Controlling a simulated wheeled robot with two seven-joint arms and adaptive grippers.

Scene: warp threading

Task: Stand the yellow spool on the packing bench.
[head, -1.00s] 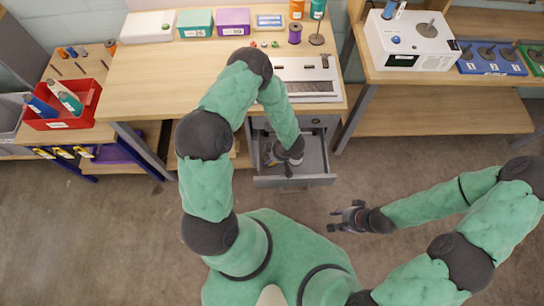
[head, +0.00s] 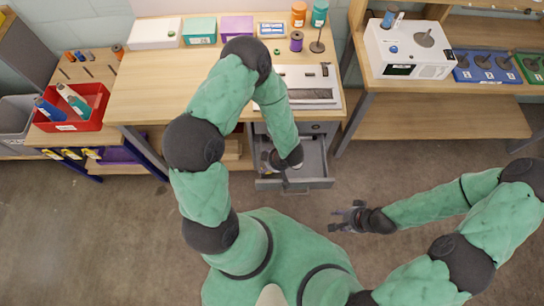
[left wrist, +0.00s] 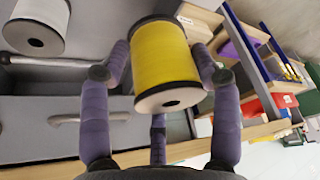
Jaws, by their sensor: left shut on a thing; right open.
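The yellow spool (left wrist: 165,62) with black end flanges sits between the purple-grey fingers of my left gripper (left wrist: 160,75) in the left wrist view. The fingers are shut on it. In the head view my left gripper (head: 275,163) is over the open grey drawer (head: 315,160) under the middle wooden bench (head: 150,85); the spool is hidden there by my arm. My right gripper (head: 352,216) is open and empty above the floor.
A white spool (left wrist: 36,25) lies in the drawer area. The bench carries boxes, a purple spool (head: 296,41), an upright peg (head: 318,40) and a grey panel (head: 305,85). A red bin (head: 90,120) stands left, a white machine (head: 408,48) right. The bench's front left is clear.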

